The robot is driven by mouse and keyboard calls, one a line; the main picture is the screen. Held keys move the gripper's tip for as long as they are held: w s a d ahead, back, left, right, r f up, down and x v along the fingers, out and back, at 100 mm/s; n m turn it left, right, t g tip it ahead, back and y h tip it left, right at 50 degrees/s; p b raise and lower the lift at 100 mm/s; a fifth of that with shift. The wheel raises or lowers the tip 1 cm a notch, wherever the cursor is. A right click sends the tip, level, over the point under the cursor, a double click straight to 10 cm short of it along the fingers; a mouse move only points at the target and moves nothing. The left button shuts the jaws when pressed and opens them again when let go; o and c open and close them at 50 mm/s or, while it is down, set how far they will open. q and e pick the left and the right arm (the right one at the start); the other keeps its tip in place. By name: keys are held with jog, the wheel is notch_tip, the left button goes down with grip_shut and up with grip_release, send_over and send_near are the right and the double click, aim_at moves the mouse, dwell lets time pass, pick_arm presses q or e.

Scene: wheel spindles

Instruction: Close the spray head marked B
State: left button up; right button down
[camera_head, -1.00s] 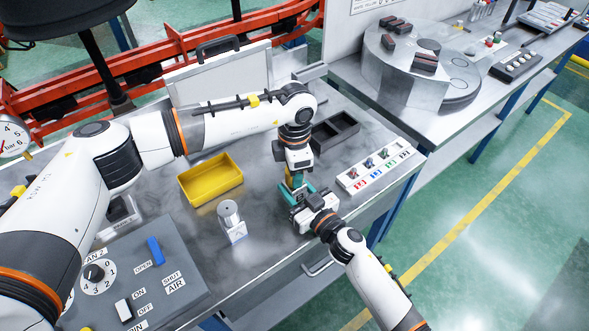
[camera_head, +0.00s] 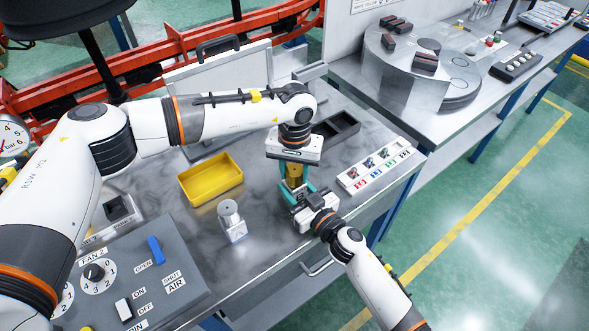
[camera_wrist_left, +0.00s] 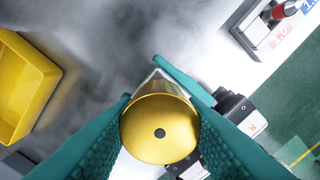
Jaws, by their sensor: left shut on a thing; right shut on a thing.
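A spray head (camera_head: 293,171) with a round brass cap stands between my two grippers near the bench's front edge. No letter on it can be read. In the left wrist view the brass cap (camera_wrist_left: 160,128) shows from above, with a dark centre hole. My left gripper (camera_head: 294,181) is above it, teal fingers shut on the cap from both sides. My right gripper (camera_head: 303,195) comes from the front right and is shut on the pale metal body (camera_wrist_left: 160,78) below the cap. A second, silver spray head (camera_head: 231,220) stands upright on the bench to the left.
A yellow bin (camera_head: 211,180) lies left of the grippers. A dark divided tray (camera_head: 335,131) is behind them, and a white strip with coloured labels (camera_head: 381,169) is to the right. A grey control panel (camera_head: 135,280) fills the lower left. Bench around the silver head is bare.

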pick_arm(q)
jog(key=m, duration=0.4)
jog(key=shift+w, duration=0.1)
jog(key=m, duration=0.4)
jog(key=o, duration=1)
jog(key=shift+c, duration=0.2)
jog(key=shift+r, duration=2.25)
jog(key=shift+c, duration=0.6)
